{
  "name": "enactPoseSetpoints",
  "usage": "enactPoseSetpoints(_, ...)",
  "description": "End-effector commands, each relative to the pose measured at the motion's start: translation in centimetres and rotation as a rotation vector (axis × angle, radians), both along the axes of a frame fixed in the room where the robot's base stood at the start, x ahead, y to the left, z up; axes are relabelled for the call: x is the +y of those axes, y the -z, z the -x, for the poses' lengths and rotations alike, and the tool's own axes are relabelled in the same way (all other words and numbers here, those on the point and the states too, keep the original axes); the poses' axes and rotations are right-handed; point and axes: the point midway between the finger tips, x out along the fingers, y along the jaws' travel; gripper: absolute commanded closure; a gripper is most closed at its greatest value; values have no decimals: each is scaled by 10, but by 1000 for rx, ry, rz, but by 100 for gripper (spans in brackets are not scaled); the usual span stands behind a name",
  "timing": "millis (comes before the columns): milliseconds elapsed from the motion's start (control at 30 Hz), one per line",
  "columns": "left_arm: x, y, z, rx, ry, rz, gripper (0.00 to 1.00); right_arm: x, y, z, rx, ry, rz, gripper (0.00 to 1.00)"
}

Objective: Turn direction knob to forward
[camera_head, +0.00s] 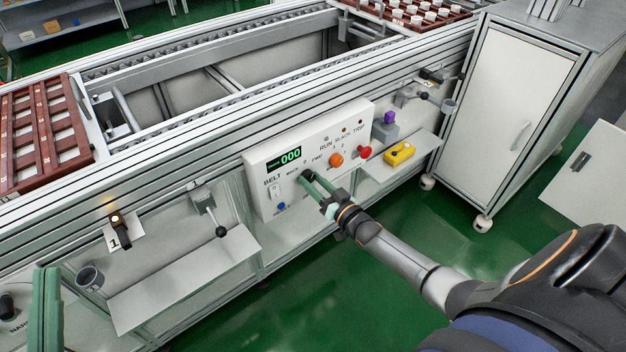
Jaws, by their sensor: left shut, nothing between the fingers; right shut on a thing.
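The white control panel (258,160) is on the front of the conveyor frame. It has a green display reading 000 and a BELT label. The black direction knob (305,174) is low in the middle of the panel, by small position labels, and partly hidden by my fingers. Its pointer direction cannot be told. My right gripper (310,179) reaches in from the lower right and is shut on this knob. My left gripper (45,309) is at the lower left edge, fingers upright, shut and empty, far from the panel.
A lever (212,215) sticks out left of the panel. A yellow box (399,153) stands on the right shelf.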

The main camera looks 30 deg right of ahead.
Motion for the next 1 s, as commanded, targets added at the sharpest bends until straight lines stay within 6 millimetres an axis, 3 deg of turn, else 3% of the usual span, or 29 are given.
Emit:
enactPoseSetpoints(433, 0, 7, -3, 33, -5, 1, 100, 0, 0, 0, 22, 1, -262, 100)
enactPoseSetpoints(1000, 1, 8, -3, 36, -5, 1, 100, 0, 0, 0, 26, 1, -318, 100)
